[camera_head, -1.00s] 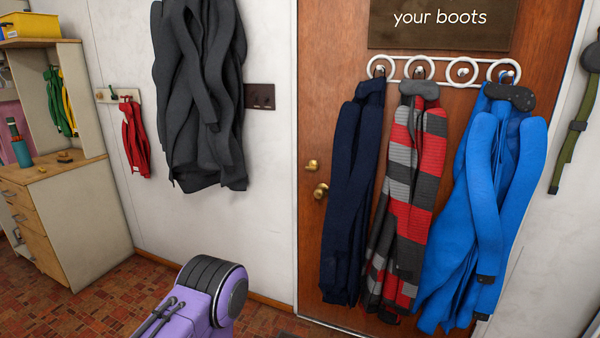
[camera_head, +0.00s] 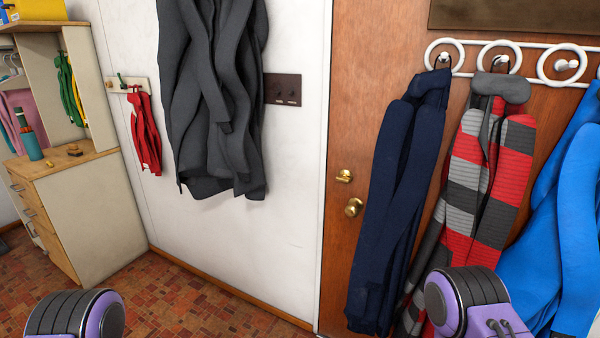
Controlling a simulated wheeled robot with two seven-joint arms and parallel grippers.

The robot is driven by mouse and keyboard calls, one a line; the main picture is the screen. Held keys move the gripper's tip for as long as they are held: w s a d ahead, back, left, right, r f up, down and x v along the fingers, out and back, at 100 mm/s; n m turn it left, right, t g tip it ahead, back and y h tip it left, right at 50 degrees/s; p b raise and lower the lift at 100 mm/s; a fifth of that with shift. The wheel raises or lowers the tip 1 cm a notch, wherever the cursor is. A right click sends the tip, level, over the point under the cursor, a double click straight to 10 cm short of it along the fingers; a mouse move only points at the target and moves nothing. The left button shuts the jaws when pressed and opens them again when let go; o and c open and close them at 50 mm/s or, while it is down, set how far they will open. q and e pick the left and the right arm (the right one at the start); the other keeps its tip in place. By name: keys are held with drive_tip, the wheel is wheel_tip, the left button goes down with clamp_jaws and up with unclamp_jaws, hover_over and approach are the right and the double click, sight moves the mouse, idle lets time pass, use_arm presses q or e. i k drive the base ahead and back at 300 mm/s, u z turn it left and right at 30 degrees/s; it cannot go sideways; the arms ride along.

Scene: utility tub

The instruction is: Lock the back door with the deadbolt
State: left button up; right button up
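The brown wooden back door (camera_head: 345,120) fills the middle and right of the head view. A small brass deadbolt (camera_head: 344,176) sits near its left edge, above a round brass knob (camera_head: 354,208). The knob and deadbolt are both uncovered. Whether the bolt is thrown is too small to tell. Purple and black links of my arms show at the lower left and lower right. Both grippers are out of the picture.
A navy coat (camera_head: 395,190), a striped coat (camera_head: 485,180) and a blue coat (camera_head: 565,220) hang on the door from a white rack (camera_head: 520,50), right of the knob. A grey coat (camera_head: 212,110) hangs on the wall. A cabinet (camera_head: 90,215) stands left; floor (camera_head: 190,300) between is clear.

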sight(344, 178)
drive_tip(key=z, duration=0.35)
drive_tip(key=i, duration=0.95)
drive_tip(key=z, duration=0.65)
